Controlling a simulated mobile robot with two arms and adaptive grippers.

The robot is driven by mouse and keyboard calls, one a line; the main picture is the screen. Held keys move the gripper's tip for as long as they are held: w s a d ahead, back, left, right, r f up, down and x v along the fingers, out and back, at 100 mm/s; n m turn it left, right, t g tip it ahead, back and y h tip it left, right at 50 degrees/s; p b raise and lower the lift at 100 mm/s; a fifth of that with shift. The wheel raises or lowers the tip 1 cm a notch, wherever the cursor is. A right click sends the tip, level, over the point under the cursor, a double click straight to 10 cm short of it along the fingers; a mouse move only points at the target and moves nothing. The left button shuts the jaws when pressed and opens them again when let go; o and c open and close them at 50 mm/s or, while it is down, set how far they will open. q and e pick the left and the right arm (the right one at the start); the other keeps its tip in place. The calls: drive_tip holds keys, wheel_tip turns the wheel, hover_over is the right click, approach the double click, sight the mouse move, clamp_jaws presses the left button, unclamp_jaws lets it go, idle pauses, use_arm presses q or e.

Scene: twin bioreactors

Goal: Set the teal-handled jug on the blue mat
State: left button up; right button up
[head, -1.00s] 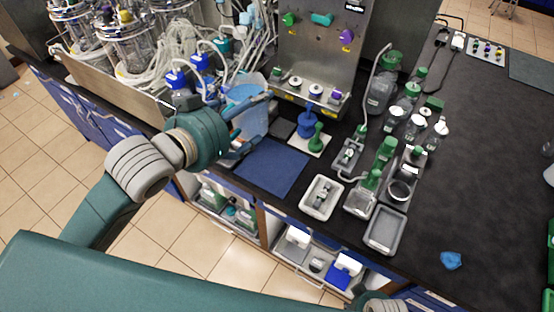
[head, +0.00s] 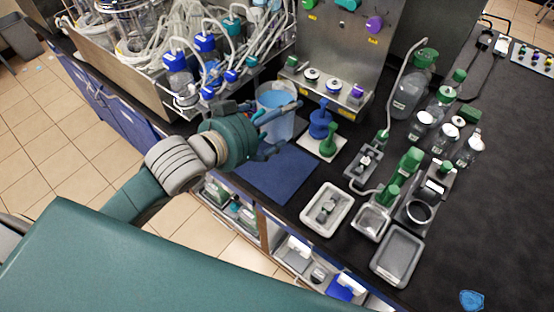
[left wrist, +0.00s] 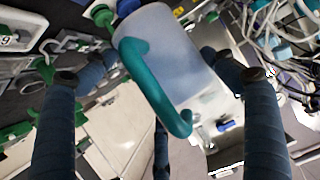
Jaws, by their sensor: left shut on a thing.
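The jug (head: 281,124) is translucent, with a pale blue inside, and looks roughly upright in the head view. In the left wrist view the jug (left wrist: 178,65) fills the middle, its teal handle (left wrist: 150,88) facing the camera. My left gripper (head: 287,126) is shut on the jug, with a finger on either side of it. The blue mat (head: 272,175) lies flat at the bench's front edge, partly hidden by my left gripper. The jug is at the mat's far side; I cannot tell whether its base touches anything. My right gripper is out of view.
Blue and green stoppers (head: 321,122) stand on a white pad right of the jug. A white tray (head: 327,208) lies right of the mat. A metal panel (head: 335,50) and tubing-covered vessels (head: 205,60) stand behind. The mat's visible surface is clear.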

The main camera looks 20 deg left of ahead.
use_arm(q)
wheel_tip(320, 180, down, 14)
drive_tip(key=shift+f, duration=0.25)
drive_tip(key=shift+f, duration=0.1)
drive_tip(key=o, duration=1.6)
drive_tip(key=shift+f, duration=0.1)
drive_tip(key=shift+b+v, duration=0.75)
drive_tip(key=shift+v, duration=5.35)
drive_tip(key=shift+d, duration=0.1)
